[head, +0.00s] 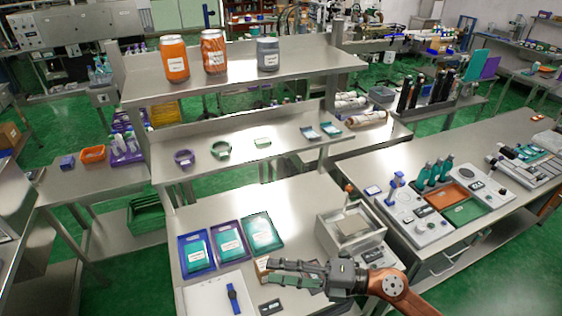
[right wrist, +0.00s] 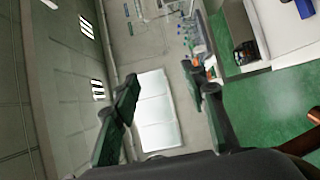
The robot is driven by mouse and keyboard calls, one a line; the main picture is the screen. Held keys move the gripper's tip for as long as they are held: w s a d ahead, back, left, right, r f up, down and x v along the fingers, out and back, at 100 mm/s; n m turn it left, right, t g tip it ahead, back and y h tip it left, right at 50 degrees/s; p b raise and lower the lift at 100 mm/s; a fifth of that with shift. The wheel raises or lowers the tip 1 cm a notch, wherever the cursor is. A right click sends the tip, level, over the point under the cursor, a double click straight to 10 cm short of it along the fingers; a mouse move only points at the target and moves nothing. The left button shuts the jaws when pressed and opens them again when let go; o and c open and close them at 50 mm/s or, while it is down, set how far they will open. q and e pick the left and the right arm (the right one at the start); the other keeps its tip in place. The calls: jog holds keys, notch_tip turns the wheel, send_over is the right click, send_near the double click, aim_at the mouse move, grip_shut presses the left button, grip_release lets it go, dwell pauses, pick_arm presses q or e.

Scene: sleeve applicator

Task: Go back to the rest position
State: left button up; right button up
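My right gripper (head: 272,272) reaches in from the lower right over the front of the middle table, its fingers pointing left. In the right wrist view the two fingers of the right gripper (right wrist: 160,78) stand apart with nothing between them. Behind them that view shows walls, a bright white panel and green floor. A small tan box (head: 262,268) shows by the fingertips in the head view; I cannot tell the gap between them. My left gripper is in neither view.
The middle table holds a blue tray (head: 197,252), a purple tray (head: 229,242), a green tray (head: 262,233) and a metal box (head: 350,228) close to my right gripper. Shelves with jars (head: 174,59) rise behind. A side table (head: 470,175) with equipment stands right.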

jog(key=w+d+r+m+t+h, duration=0.2)
jog(key=w+d+m+t+h, duration=0.1)
jog(key=w+d+m+t, duration=0.45)
jog(key=w+d+r+m+t+h, duration=0.2)
jog(key=w+d+m+t+h, duration=0.2)
jog(key=d+m+t, duration=0.6)
jog(key=s+d+f+m+g+h, duration=0.25)
jog(key=d+f+m+h, duration=0.4)
jog(key=d+f, duration=0.35)
jog(key=s+d+f+m+g+h, duration=0.2)
jog(key=d+f+m+g+h, duration=0.35)
jog(key=f, duration=0.65)
jog(key=s+d+f+m+g, duration=0.2)
jog(key=s+f+g, duration=0.2)
jog(key=s+f, duration=0.65)
jog(key=s+d+f+m+g, duration=0.1)
jog(key=s+f+m+g, duration=0.2)
jog(key=s+f+g, duration=0.7)
jog(key=s+a+f+n+t+y, duration=0.1)
jog(key=s+f+t, duration=0.1)
jog(key=f, duration=1.1)
jog(key=s+f+t, duration=0.2)
jog(key=s+f, duration=0.1)
jog(key=f, duration=1)
jog(key=s+f+g, duration=0.1)
jog(key=s+f, duration=1.8)
jog(key=f, duration=0.1)
jog(key=shift+s+a+n, duration=0.3)
jog(key=shift+s+n, duration=0.05)
jog(key=shift+s, duration=0.05)
